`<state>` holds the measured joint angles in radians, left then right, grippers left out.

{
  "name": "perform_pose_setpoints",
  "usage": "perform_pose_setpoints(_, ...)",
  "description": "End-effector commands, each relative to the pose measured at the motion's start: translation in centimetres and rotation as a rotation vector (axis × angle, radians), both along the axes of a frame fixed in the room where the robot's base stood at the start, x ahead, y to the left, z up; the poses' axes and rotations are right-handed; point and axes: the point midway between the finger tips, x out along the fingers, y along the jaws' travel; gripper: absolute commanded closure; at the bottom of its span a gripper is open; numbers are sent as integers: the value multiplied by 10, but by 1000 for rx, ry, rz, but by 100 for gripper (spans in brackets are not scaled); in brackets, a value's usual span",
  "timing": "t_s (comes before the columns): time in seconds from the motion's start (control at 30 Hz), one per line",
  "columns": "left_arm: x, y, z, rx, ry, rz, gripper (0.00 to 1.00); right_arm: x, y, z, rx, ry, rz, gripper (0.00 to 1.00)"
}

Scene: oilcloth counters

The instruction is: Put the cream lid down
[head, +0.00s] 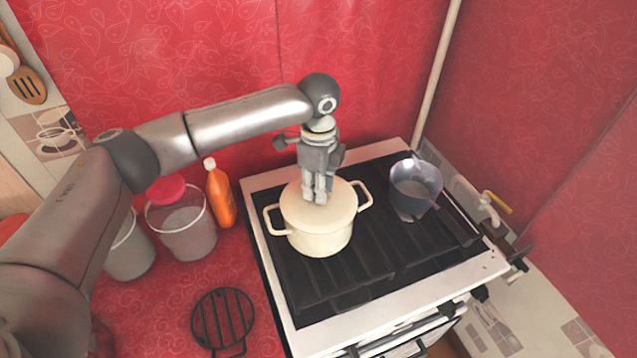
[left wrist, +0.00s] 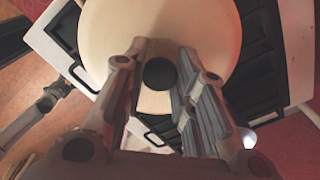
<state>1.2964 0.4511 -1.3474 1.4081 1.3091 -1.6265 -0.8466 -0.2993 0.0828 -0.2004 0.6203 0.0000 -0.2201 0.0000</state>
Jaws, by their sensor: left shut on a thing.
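The cream lid (head: 304,208) is a round disc on top of the cream pot (head: 320,242), which stands on the stove with a handle on each side. From the head view I cannot tell whether a thin gap lies under the lid. My left gripper (head: 316,198) points straight down over the lid's middle. In the left wrist view the lid (left wrist: 208,30) fills the upper middle, and its dark knob (left wrist: 159,73) sits between the fingers of my left gripper (left wrist: 161,72), which is shut on it. My right gripper is not in the head view.
The stove (head: 385,311) has dark grates. A grey metal pot (head: 416,181) stands at its right back. Left of the stove are an orange bottle (head: 221,194), a bucket with a pink lid (head: 181,228) and a black trivet (head: 223,319). A tap (head: 484,201) is at the right.

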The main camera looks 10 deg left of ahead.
Motion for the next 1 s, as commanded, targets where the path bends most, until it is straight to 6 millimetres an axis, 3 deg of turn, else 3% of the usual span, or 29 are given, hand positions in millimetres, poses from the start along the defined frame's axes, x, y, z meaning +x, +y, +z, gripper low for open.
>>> perform_pose_setpoints(0.03, 0, 0, -1, -1, 1, 0, 72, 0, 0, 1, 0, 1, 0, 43)
perform_pose_setpoints(0.2, 0, 0, -1, 0, 1, 0, 53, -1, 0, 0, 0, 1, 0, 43)
perform_pose_setpoints(0.57, 0, 0, 3, 1, -1, 0, 53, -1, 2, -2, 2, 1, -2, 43)
perform_pose_setpoints(0.77, 1, -1, 32, -2, -4, 0, 53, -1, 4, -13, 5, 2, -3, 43)
perform_pose_setpoints(1.0, 1, -1, 84, -2, -4, 0, 53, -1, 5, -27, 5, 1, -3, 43)
